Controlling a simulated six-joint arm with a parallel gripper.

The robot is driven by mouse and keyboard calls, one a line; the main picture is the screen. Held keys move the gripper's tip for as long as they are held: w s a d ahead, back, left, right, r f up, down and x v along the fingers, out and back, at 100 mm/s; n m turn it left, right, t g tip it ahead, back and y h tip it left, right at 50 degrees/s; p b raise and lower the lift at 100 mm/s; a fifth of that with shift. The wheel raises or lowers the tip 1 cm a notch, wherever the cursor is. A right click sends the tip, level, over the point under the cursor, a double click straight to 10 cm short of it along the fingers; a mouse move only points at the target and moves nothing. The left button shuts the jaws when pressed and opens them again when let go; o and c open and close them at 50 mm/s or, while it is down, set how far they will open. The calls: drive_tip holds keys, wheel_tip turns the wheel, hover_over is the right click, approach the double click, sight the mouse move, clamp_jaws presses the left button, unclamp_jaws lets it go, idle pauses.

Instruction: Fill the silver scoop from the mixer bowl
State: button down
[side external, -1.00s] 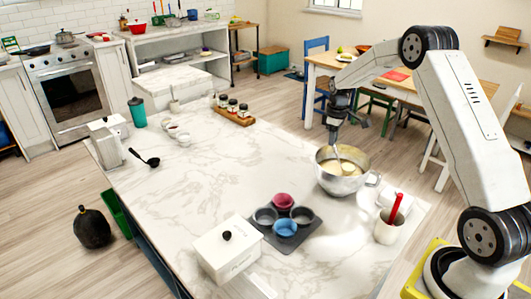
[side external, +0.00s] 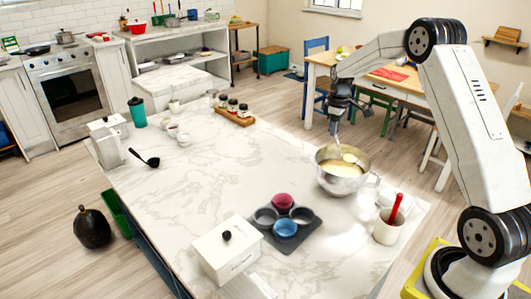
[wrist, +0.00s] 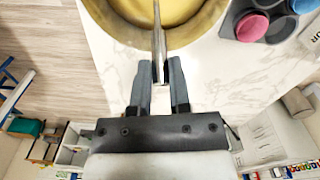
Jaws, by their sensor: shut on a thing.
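The silver mixer bowl (side external: 342,186) stands on the marble counter and holds pale yellow batter (side external: 344,170). My gripper (side external: 337,124) is above the bowl's far rim, shut on the handle of the silver scoop (wrist: 159,42). In the wrist view, both fingers of my gripper (wrist: 161,82) flank the handle, which runs over the rim of the bowl (wrist: 205,28). The scoop's head shows small and pale in the bowl in the side view, near the batter. I cannot tell how much it holds or whether it touches the batter.
A muffin tin (side external: 283,240) with coloured cups and a white lidded box (side external: 227,252) stand left of the bowl. A white crock (side external: 388,228) with a red-handled tool stands to its right. The counter's middle (side external: 225,165) is clear.

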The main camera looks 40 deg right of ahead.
drive_tip(key=shift+r, duration=1.7)
